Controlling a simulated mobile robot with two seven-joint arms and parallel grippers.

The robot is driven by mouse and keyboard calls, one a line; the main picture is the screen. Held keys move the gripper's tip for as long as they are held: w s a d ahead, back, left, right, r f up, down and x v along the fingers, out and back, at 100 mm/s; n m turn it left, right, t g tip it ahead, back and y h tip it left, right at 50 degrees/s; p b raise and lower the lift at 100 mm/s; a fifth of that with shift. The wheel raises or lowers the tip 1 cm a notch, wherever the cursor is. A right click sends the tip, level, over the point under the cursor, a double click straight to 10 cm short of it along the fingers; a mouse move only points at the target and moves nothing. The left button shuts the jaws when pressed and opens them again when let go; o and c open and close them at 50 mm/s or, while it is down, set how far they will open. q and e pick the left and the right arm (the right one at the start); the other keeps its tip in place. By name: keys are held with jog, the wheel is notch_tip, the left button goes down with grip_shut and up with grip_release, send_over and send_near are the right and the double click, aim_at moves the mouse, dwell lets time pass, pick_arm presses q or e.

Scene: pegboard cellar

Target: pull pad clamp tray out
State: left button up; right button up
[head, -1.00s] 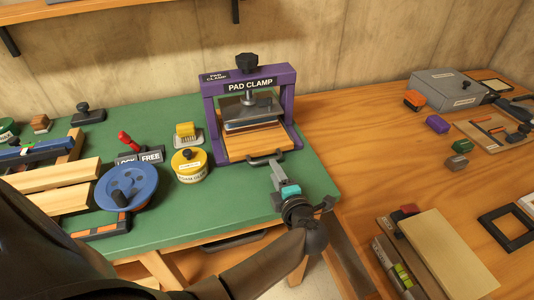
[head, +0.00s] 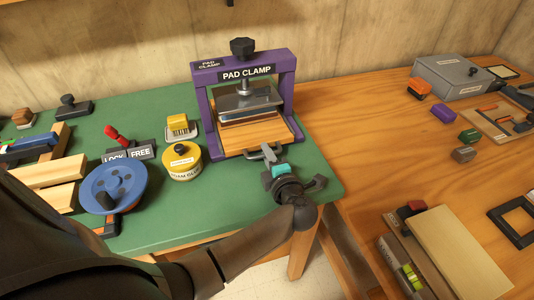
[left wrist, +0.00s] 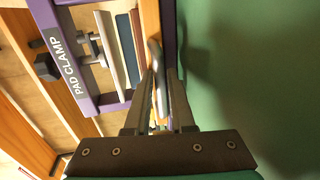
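The purple pad clamp (head: 203,118) stands on the green mat, with a black knob (head: 243,48) on top and a grey pressing plate (head: 250,101) inside. Its wooden tray (head: 256,133) lies under the plate and has a dark bar handle (head: 254,154) at its front edge. The handle (left wrist: 156,72) also shows in the left wrist view. My left gripper (head: 267,152) is at the handle. In the left wrist view its two fingers (left wrist: 161,78) stand apart on either side of the bar, with a gap showing. My right gripper is out of view.
A yellow round tin (head: 185,165) and a blue wheel (head: 112,186) stand left of the clamp on the green mat (head: 210,205). The wooden table (head: 345,120) right of the clamp is clear nearby. A pale board (head: 455,255) lies farther right.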

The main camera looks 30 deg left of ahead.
pick_arm(q)
grip_shut()
dwell(0.5)
dwell(0.5)
